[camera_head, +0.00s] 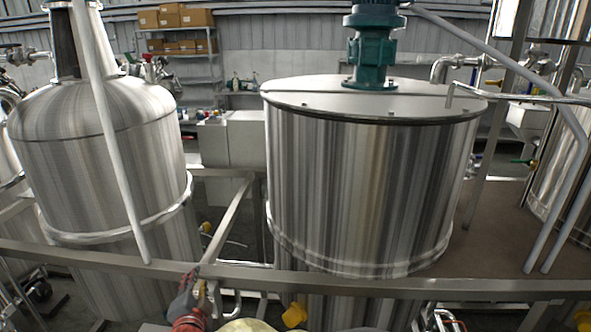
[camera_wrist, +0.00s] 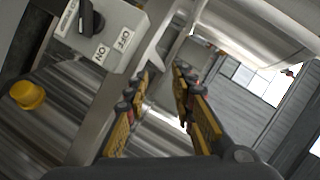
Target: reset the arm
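My gripper (camera_wrist: 161,80) shows in the wrist view with its two yellow and black fingers spread apart. Nothing is held between the fingers; a metal bar shows in the background between them. In the head view, what looks like part of my gripper or wrist (camera_head: 187,302), grey and red, is at the bottom edge, in front of the steel rail. The rest of my arm is mostly below that picture. In the wrist view a grey switch box (camera_wrist: 118,40) with a black rotary knob (camera_wrist: 90,18) and ON and OFF labels is at upper left, apart from the fingers.
A large steel tank (camera_head: 365,190) with a green motor (camera_head: 372,50) stands at centre right. A domed tank (camera_head: 95,140) stands at left. A steel rail (camera_head: 330,282) crosses in front of both. A yellow knob (camera_wrist: 27,95) is left of my fingers in the wrist view.

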